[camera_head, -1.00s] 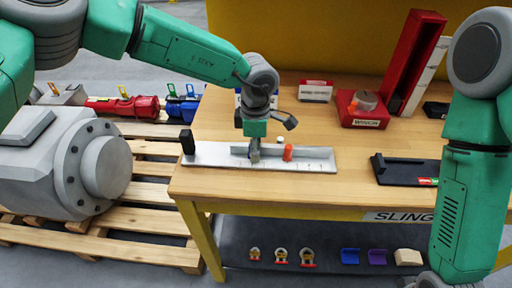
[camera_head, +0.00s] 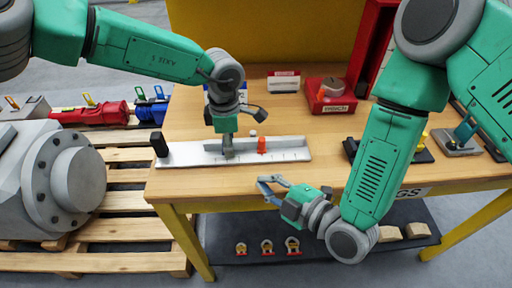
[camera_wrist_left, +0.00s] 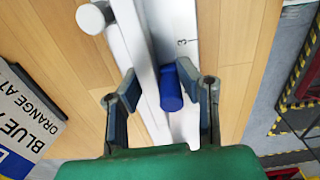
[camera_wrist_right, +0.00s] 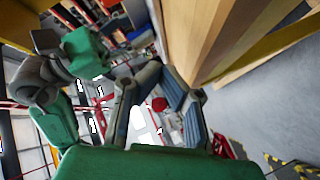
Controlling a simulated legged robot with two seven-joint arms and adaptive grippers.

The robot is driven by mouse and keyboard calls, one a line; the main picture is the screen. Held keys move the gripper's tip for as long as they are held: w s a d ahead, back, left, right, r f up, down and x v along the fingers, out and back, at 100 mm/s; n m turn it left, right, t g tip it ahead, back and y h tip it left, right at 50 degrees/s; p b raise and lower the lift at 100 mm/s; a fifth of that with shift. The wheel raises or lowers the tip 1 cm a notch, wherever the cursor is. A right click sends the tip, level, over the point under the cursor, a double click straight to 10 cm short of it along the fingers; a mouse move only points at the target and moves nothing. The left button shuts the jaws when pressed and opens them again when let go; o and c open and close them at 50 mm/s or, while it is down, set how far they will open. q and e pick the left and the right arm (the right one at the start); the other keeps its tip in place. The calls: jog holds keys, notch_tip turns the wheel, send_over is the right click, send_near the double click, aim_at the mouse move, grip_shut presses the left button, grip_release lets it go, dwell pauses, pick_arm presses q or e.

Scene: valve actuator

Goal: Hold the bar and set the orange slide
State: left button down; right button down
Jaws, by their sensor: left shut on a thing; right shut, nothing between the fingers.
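The pale bar (camera_head: 190,156) lies along the front of the workbench, with a black block (camera_head: 159,144) at its left end. The orange slide (camera_head: 262,146) stands upright on it, right of my left gripper (camera_head: 228,153). That gripper is shut on the bar, pointing down. In the left wrist view, its fingers (camera_wrist_left: 160,85) are at the bar's sides, with a blue slide (camera_wrist_left: 171,88) between them and a printed "3" beside it. The orange slide is not visible there. My right gripper (camera_head: 268,186) is shut and empty, in front of the bench's front edge, below and apart from the bar.
A white knob (camera_head: 252,133) is behind the bar. A shelf (camera_head: 310,232) with small parts is under the bench.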

aim_at(264, 145)
pick_arm(q)
jog(key=shift+s+a+f, duration=0.1)
jog(key=shift+s+f, duration=0.1)
jog(key=shift+f, duration=0.05)
pick_arm(e)
jog(key=d+n+t, duration=0.1)
jog(key=w+d+n+t, duration=0.1)
jog(key=n, duration=0.1)
jog(key=d+n+t, duration=0.1)
jog(key=d+n, duration=0.1)
jog(key=shift+w+r+t, duration=0.25)
jog(key=shift+w+t, duration=0.05)
jog(key=shift+w, duration=0.25)
jog(key=x, duration=0.9)
jog(key=shift+w+a, duration=0.1)
jog(key=shift+a, duration=0.05)
jog(key=shift+d, duration=1.3)
jog(key=v, duration=1)
